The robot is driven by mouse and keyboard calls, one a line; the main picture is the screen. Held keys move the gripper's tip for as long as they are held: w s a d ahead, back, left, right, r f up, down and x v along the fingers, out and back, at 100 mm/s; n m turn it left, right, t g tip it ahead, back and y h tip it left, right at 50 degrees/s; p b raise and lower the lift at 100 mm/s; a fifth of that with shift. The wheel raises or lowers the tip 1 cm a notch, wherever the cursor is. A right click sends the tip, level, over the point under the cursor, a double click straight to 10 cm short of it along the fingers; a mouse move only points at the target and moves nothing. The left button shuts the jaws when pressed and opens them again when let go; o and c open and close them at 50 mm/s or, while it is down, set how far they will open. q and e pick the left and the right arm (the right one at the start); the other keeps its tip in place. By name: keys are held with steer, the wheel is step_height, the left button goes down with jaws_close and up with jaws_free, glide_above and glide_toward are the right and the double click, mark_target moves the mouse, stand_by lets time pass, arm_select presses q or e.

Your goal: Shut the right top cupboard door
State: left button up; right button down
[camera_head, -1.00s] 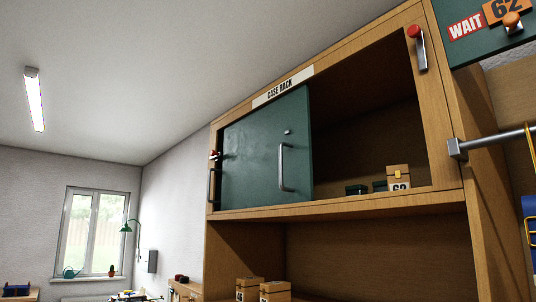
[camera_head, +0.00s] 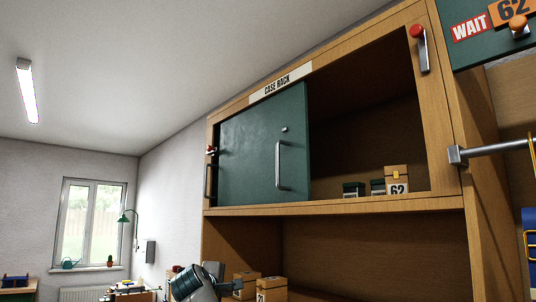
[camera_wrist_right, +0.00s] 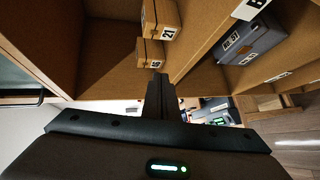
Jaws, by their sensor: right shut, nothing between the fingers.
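The top cupboard is a wooden case rack (camera_head: 330,206) with a "CASE RACK" label. One dark green door panel (camera_head: 245,150) with a vertical silver handle (camera_head: 279,165) covers its left half. The right half is uncovered and shows the dark inside. I cannot tell whether a second panel lies behind the green one. My right gripper (camera_head: 236,285) is low in the head view, below the cupboard and apart from the door and handle. In the right wrist view its fingers (camera_wrist_right: 160,95) are shut and empty, in front of wooden shelving. My left gripper is not in view.
A box marked 62 (camera_head: 397,180) and small green boxes (camera_head: 354,189) stand inside the uncovered half. A red-topped lever (camera_head: 420,45) is on the right frame. A metal bar (camera_head: 495,147) juts out at the right. Cardboard boxes (camera_head: 271,289) stand on the lower shelf.

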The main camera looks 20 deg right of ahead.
steer(key=s+r+h, duration=0.1)
steer(key=s+r, duration=0.5)
steer(key=r, duration=0.6)
steer(key=s+r+m+h+p, duration=0.1)
steer(key=s+r, duration=0.5)
steer(key=r, duration=0.6)
steer(key=s+r+m+t+h, duration=0.1)
steer(key=s+r, duration=0.5)
steer(key=r, duration=0.7)
steer(key=shift+s+a+h, duration=0.2)
steer(key=shift+s+h, duration=0.05)
steer(key=shift+h, duration=0.35)
steer(key=shift+d+r+p, duration=0.1)
steer(key=shift+r+p, duration=0.15)
steer(key=shift+p, duration=0.1)
steer(key=w+d+p, duration=0.4)
steer(key=d+p, duration=0.3)
steer(key=d, duration=0.1)
steer(key=shift+d+f+p, duration=0.15)
steer(key=shift+p, duration=0.15)
